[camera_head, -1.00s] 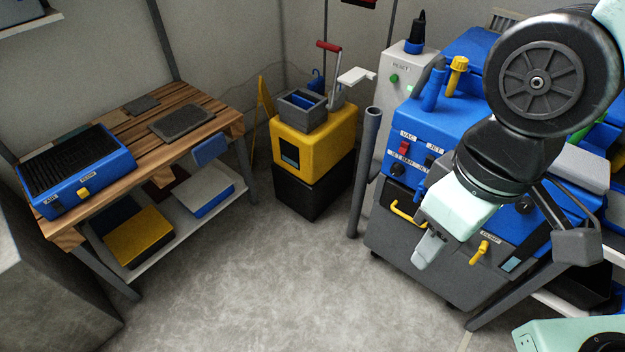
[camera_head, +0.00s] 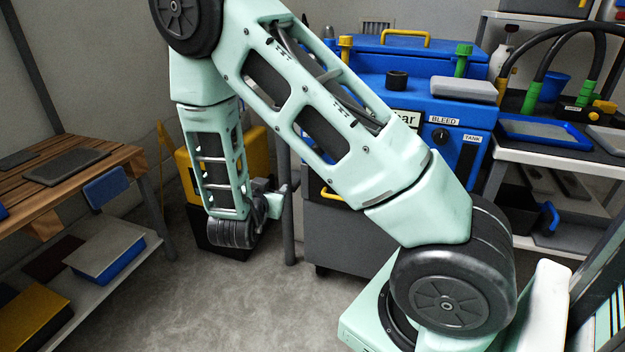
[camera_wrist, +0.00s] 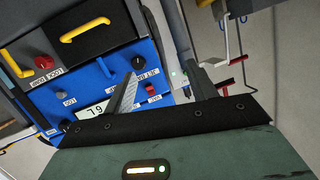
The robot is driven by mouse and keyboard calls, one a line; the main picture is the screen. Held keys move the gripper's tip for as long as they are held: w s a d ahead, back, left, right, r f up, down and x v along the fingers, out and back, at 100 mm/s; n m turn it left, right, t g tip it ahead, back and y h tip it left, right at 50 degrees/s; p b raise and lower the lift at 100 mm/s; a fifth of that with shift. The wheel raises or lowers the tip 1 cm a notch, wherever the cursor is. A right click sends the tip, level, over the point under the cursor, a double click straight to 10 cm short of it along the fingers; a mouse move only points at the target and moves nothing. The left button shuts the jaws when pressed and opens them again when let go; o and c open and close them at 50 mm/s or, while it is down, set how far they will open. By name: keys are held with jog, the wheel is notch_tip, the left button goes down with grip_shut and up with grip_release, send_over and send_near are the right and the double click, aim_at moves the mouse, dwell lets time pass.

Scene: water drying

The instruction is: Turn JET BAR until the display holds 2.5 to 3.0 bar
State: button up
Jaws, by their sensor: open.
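In the wrist view the machine's blue control panel (camera_wrist: 75,92) appears turned roughly upside down. A dark round knob (camera_wrist: 139,62) sits near its edge beside small labels; one seems to include JET, but I cannot read it fully. The white display (camera_wrist: 92,111) shows large upside-down digits, partly covered by a finger, so the value is unclear. My gripper (camera_wrist: 161,70) is open and empty. One finger overlaps the panel just below the knob; the other is right of the panel. Contact with the knob is not visible. In the head view my arm covers most of the display (camera_head: 407,118).
A red switch (camera_wrist: 153,89) sits close to the fingers. A red knob (camera_wrist: 45,62) and yellow handles (camera_wrist: 85,29) stand out on the machine. In the head view a BLEED knob (camera_head: 440,136) is right of the display.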

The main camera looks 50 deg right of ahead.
jog(key=w+d+h+b, duration=0.1)
jog(key=d+h+b, duration=0.1)
jog(key=d, duration=0.8)
jog(key=w+d+f+m+g+h+b, duration=0.1)
jog(key=w+d+h+b, duration=0.1)
jog(key=d, duration=0.9)
jog(key=shift+w, duration=0.3)
jog(key=shift+a, duration=0.1)
jog(key=c, duration=1)
